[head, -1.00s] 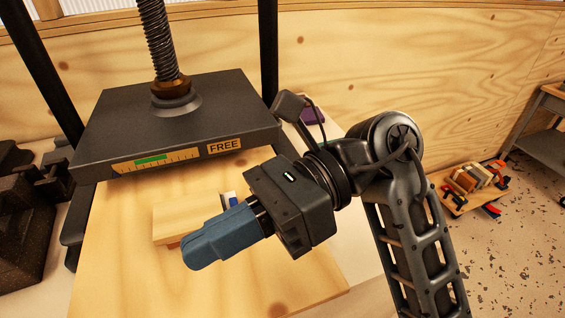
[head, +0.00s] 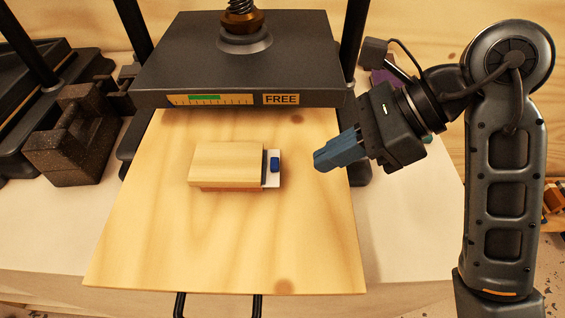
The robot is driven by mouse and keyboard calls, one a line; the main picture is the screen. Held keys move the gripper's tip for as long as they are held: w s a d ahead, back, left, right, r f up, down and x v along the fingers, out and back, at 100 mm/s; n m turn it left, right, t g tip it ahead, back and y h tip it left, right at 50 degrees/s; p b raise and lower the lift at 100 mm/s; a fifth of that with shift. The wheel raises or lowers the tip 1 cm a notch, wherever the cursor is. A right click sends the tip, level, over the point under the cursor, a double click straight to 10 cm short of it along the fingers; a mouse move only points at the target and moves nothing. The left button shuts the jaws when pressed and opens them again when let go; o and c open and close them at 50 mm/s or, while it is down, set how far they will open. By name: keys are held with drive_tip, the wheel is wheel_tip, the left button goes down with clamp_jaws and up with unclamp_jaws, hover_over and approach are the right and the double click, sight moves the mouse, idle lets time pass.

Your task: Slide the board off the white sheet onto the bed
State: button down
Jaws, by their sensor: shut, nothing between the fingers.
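The small pale wooden board (head: 227,163) lies flat on the large wooden bed (head: 150,250), in front of the press platen. A reddish-brown layer (head: 230,189) shows beneath its front edge. The white sheet (head: 272,183) sticks out at its right end, with a small blue piece (head: 275,163) on it and a dark strip beside it. The rest of the sheet is hidden. My gripper (head: 322,162), with blue fingers, is shut and empty. It is right of the sheet, apart from it, pointing left.
The dark press platen (head: 240,70) with a "FREE" label hangs over the back of the bed on a screw (head: 242,8), between black posts. The front and left of the bed are clear.

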sight(261, 179)
drive_tip(key=x, duration=0.3)
drive_tip(key=shift+a+f, duration=0.25)
drive_tip(key=shift+a, duration=0.1)
drive_tip(key=shift+a+f+p, duration=0.1)
drive_tip(key=shift+a+p, duration=0.4)
drive_tip(key=shift+a, duration=0.55)
drive_tip(key=shift+a+f+p, duration=0.15)
drive_tip(key=shift+a+p, duration=0.35)
drive_tip(key=shift+a, duration=0.6)
drive_tip(key=shift+w, duration=0.15)
